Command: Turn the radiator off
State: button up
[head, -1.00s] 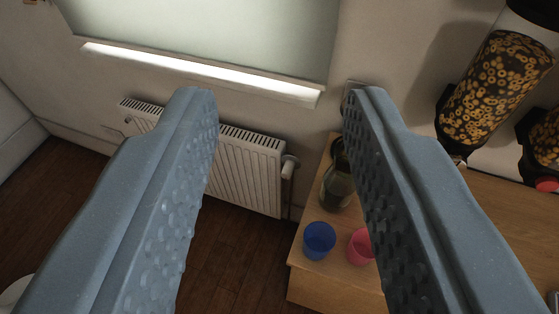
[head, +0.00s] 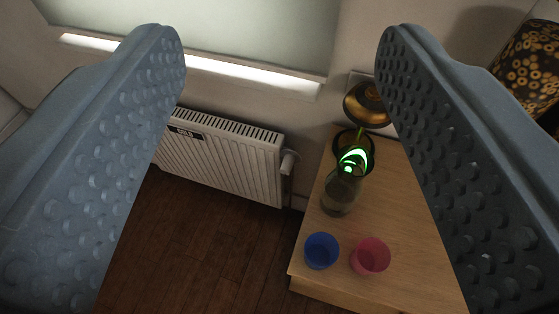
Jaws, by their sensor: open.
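The white radiator (head: 225,160) is mounted on the wall below the window, left of the middle of the head view. A dark label with light lettering, too small to read surely, shows on its upper front. Its white valve knob (head: 288,160) sticks out at the right end, next to the wooden counter. My gripper (head: 285,45) is open and empty, with its two blue-grey dimpled fingers spread wide on either side of the view. The knob appears between the fingers but farther away, and nothing touches it. The left finger hides the radiator's left end.
The wooden counter (head: 395,190) right of the radiator holds a blue cup (head: 321,250), a pink cup (head: 370,256), a glass vessel with a green glow (head: 341,190) and a brass-coloured round object (head: 366,105). The dark floor (head: 200,245) before the radiator is clear.

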aim_at(284, 173)
jog(key=w+a+f+m+t+b, duration=0.15)
jog(key=w+a+f, duration=0.25)
jog(key=w+f, duration=1.05)
jog(key=w+a+f+m+b, duration=0.3)
jog(key=w+f, duration=0.9)
jog(key=f, duration=0.5)
jog(key=w+f+m+h+b, duration=0.2)
jog(key=w+f, duration=0.1)
jog(key=f, duration=1.6)
jog(key=s+d+f+h+b, duration=0.1)
jog(key=s+d+f+h, duration=0.15)
jog(key=f, duration=0.85)
jog(key=s+d+f+h+b, duration=0.1)
jog(key=s+f+h+b, duration=0.15)
jog(key=f, duration=0.85)
jog(key=shift+m+y, duration=0.5)
jog(key=shift+m, duration=0.05)
jog(key=x, duration=0.4)
jog(key=b+x, duration=0.1)
jog(key=x, duration=0.3)
jog(key=b+x, duration=0.1)
jog(key=x, duration=0.3)
jog(key=shift+a+r, duration=0.15)
jog(key=shift+r, duration=0.1)
jog(key=shift+w+d+r, duration=0.1)
jog(key=shift+w+d, duration=0.1)
jog(key=shift+w, duration=0.45)
jog(key=c, duration=1)
